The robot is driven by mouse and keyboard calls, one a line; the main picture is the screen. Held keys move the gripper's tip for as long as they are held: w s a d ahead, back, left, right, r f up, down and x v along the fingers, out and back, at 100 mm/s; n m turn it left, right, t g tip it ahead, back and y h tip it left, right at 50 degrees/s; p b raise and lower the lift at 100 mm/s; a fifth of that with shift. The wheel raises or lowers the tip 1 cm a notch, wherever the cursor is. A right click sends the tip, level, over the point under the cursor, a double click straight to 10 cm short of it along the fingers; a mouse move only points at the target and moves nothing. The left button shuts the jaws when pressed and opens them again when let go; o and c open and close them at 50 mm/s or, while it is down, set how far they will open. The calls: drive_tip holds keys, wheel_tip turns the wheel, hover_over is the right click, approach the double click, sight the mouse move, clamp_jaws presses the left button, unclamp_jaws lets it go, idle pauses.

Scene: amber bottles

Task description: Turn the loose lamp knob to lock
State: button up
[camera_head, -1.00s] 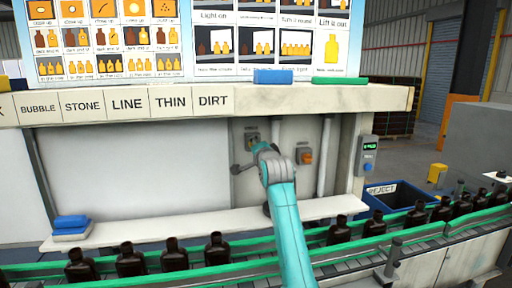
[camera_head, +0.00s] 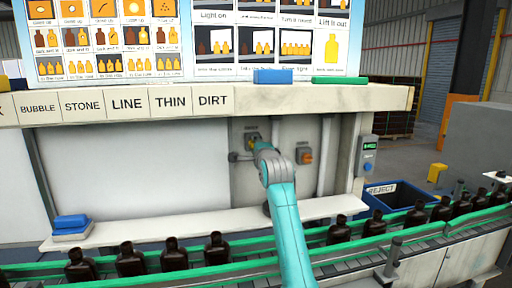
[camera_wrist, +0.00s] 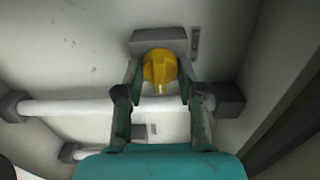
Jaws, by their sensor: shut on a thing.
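The yellow lamp knob (camera_wrist: 160,67) sits on a grey switch box (camera_wrist: 147,41) fixed to a pale panel. In the wrist view its pointer mark faces the bottom of the picture, toward my gripper's palm. My gripper (camera_wrist: 160,80) has one finger on each side of the knob and is shut on it. In the head view my arm ends at the panel by the upper left switch box (camera_head: 251,133).
An orange knob (camera_head: 305,156) on another box is to the right. Below run a white ledge (camera_head: 190,222) and a conveyor of dark bottles (camera_head: 174,255).

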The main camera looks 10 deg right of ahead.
drive_tip(key=o, duration=1.1)
drive_tip(key=shift+o, duration=0.2)
drive_tip(key=s, duration=1.2)
